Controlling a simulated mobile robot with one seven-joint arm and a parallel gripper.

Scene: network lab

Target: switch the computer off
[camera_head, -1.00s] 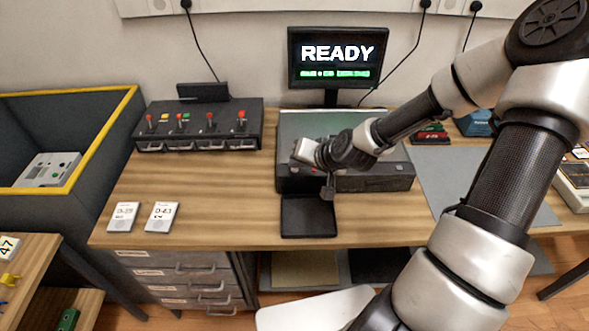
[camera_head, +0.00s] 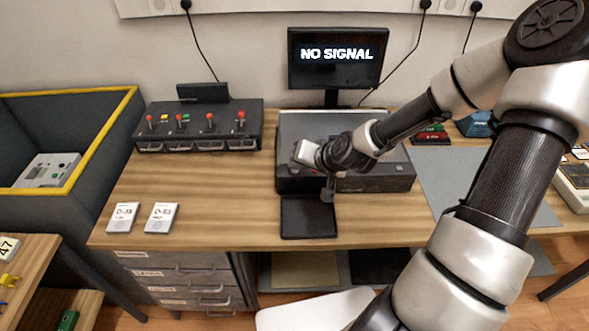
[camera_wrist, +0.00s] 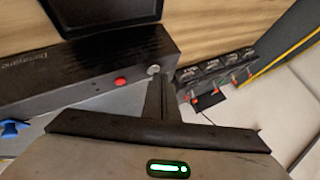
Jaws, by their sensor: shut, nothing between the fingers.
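The computer (camera_head: 385,183) is a flat dark box on the wooden desk. In the wrist view, its labelled front face (camera_wrist: 70,80) carries a red button (camera_wrist: 120,81) and a round silver button (camera_wrist: 153,69). The monitor (camera_head: 334,57) behind it reads "NO SIGNAL" in white. My gripper (camera_head: 327,195) is shut and empty, pointing down at the front of the computer. In the wrist view, the closed fingers (camera_wrist: 158,85) are right by the silver button; I cannot tell whether they touch it.
A black pad (camera_head: 308,220) lies in front of the computer. A switch box with red-tipped levers (camera_head: 198,125) stands to the left. Two white cards (camera_head: 160,217) lie at the front left. A grey mat (camera_head: 470,170) lies to the right. The desk's left middle is clear.

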